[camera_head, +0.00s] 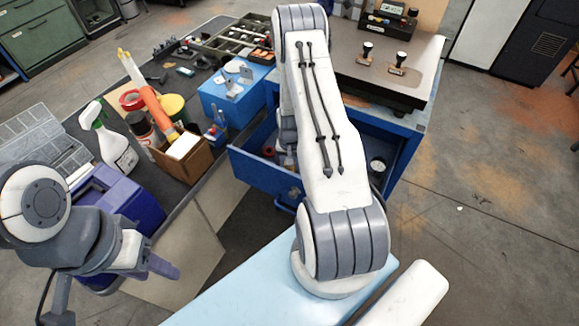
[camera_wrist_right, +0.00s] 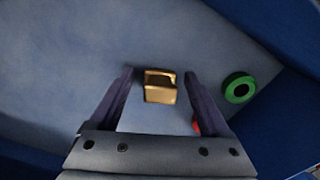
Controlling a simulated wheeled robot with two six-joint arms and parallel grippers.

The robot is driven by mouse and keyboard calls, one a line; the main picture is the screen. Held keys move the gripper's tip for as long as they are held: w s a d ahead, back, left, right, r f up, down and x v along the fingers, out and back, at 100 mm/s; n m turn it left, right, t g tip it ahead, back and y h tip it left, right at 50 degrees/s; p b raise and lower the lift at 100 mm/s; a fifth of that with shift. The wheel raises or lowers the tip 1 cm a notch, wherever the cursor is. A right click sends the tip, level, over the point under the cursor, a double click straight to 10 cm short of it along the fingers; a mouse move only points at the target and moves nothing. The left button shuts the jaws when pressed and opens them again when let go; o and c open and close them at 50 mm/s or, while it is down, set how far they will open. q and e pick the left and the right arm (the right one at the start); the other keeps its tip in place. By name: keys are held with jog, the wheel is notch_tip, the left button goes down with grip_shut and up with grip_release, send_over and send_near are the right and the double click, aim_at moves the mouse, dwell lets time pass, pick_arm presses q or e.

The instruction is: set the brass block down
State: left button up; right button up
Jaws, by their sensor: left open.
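The brass block (camera_wrist_right: 160,94) shows in the right wrist view, between the two dark fingers of my right gripper (camera_wrist_right: 158,74). There is a visible gap on each side, so the fingers are open and not closed on it. The block appears to lie on the blue-grey floor (camera_wrist_right: 60,60) of a blue-walled space. In the head view my right arm reaches into the open blue drawer (camera_head: 258,178) and hides its own gripper and the block. My left gripper (camera_head: 136,278) is open and empty at the lower left, beside the dark bench.
In the right wrist view a green ring (camera_wrist_right: 238,88) lies right of the fingers, and a red item (camera_wrist_right: 196,126) is partly hidden by the right finger. The dark bench carries a spray bottle (camera_head: 113,140), a cardboard box (camera_head: 186,165) and a blue box (camera_head: 235,98).

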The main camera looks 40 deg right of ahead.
jog(key=shift+r, duration=0.5)
notch_tip(320, 180, up, 11)
jog(key=b, duration=0.2)
jog(key=s+a+r+n, duration=0.1)
jog(key=a+r+n, duration=0.2)
jog(key=a+r, duration=0.5)
jog(key=a+r+n, duration=0.4)
jog(key=a, duration=0.8)
jog(key=s+a+r+n, duration=0.3)
jog(key=s+a, duration=0.3)
jog(key=s, duration=0.4)
jog(key=s+a+r+n+y, duration=0.1)
jog(key=s+a+r+n, duration=0.3)
jog(key=s, duration=0.6)
jog(key=a+n, duration=0.2)
jog(key=a, duration=0.1)
jog(key=shift+a, duration=0.3)
